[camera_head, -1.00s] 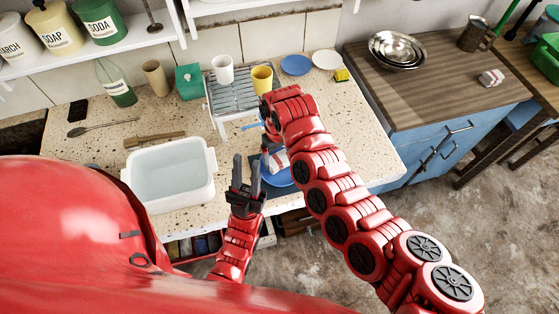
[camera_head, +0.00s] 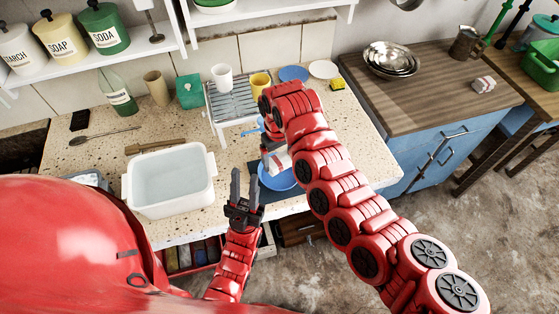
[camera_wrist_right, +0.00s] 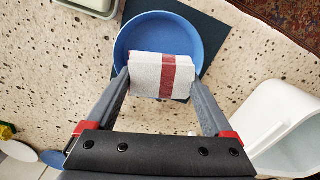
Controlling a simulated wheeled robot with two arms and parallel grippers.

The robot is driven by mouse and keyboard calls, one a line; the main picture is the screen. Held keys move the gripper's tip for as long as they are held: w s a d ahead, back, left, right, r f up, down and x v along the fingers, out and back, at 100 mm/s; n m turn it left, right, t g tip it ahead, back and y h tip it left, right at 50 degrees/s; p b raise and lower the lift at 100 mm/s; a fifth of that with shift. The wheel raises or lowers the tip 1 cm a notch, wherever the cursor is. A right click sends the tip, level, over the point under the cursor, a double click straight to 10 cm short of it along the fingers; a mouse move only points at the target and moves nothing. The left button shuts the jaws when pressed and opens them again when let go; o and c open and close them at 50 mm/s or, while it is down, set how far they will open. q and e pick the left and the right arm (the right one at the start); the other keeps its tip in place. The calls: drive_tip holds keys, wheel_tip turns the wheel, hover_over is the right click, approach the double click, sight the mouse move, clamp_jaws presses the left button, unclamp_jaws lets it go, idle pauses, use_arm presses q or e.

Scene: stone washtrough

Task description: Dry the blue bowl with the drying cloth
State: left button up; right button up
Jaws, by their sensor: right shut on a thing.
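The blue bowl (camera_head: 278,182) sits on a dark mat (camera_wrist_right: 212,35) at the worktop's front edge. The drying cloth (camera_head: 280,160), a folded white piece with a red stripe, is between the fingers of my right gripper (camera_wrist_right: 160,82). In the right wrist view the cloth (camera_wrist_right: 150,75) covers part of the bowl (camera_wrist_right: 150,30); whether it touches the bowl I cannot tell. My right arm partly hides the bowl in the head view.
A white basin (camera_head: 170,208) stands left of my left gripper. Behind the bowl is a slatted rack (camera_head: 232,97) with a white cup (camera_head: 222,76) and a yellow cup (camera_head: 260,82). Another striped cloth (camera_head: 484,84) lies on the wooden counter (camera_head: 430,92).

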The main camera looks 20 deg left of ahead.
drive_tip(key=shift+w+a+r, duration=0.1)
drive_tip(key=shift+a+r, duration=0.05)
drive_tip(key=shift+r, duration=0.25)
drive_tip(key=shift+w+a+r, duration=0.1)
drive_tip(key=shift+a+r, duration=0.05)
drive_tip(key=shift+r, duration=0.25)
drive_tip(key=shift+w+d+r, duration=0.15)
drive_tip(key=shift+w+r, duration=0.05)
drive_tip(key=shift+r, duration=0.7)
drive_tip(key=shift+s+r, duration=0.15)
drive_tip(key=shift+r, duration=0.25)
